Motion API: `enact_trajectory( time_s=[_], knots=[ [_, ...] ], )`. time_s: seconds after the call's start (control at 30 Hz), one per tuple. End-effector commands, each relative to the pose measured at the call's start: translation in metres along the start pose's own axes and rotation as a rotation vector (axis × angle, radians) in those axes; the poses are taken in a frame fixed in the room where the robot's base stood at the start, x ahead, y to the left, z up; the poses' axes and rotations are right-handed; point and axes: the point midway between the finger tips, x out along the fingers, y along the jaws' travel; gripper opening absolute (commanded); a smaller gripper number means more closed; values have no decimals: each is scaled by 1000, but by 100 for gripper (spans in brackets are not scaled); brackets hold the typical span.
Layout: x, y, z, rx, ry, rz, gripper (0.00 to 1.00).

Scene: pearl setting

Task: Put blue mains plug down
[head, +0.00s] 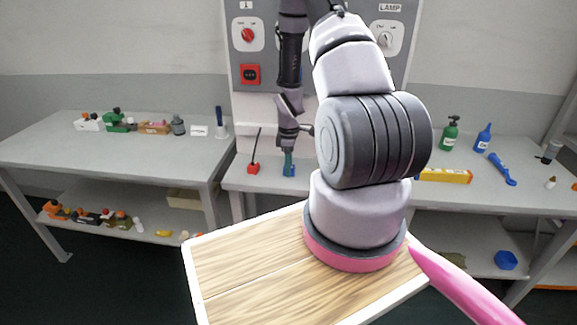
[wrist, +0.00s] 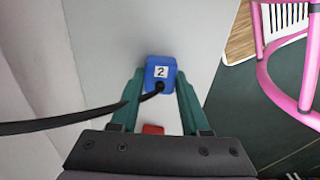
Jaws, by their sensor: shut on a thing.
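The blue mains plug (wrist: 160,71) has a white label with the number 2 and a black cable. My gripper (wrist: 159,90) is shut on it, with the green fingers on either side of it in the wrist view. In the head view the blue plug (head: 290,170) is at the tips of my gripper (head: 288,163), low over the grey bench (head: 262,184) below the panel. I cannot tell whether it touches the bench. A red plug (head: 253,169) with a black cable sits on the bench to its left; part of it shows in the wrist view (wrist: 153,130).
The panel (head: 262,95) behind carries a red socket (head: 250,74) and knobs. A yellow box (head: 443,175), green bottle (head: 449,133) and blue bottle (head: 483,138) stand at right. The left table (head: 100,160) holds several small items along its back.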

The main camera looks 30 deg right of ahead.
Motion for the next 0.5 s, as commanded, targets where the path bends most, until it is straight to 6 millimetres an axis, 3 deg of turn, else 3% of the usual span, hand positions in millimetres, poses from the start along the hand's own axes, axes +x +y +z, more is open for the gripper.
enact_trajectory(
  time_s=[0.17, 0.2, 0.27, 0.3, 0.5],
  knots=[
    [3, 0, 0, 0, 0, -1, 0],
    [3, 0, 0, 0, 0, 0, 54],
    [3, 0, 0, 0, 0, 0, 76],
    [3, 0, 0, 0, 0, 0, 81],
    [3, 0, 0, 0, 0, 0, 81]
  ],
)
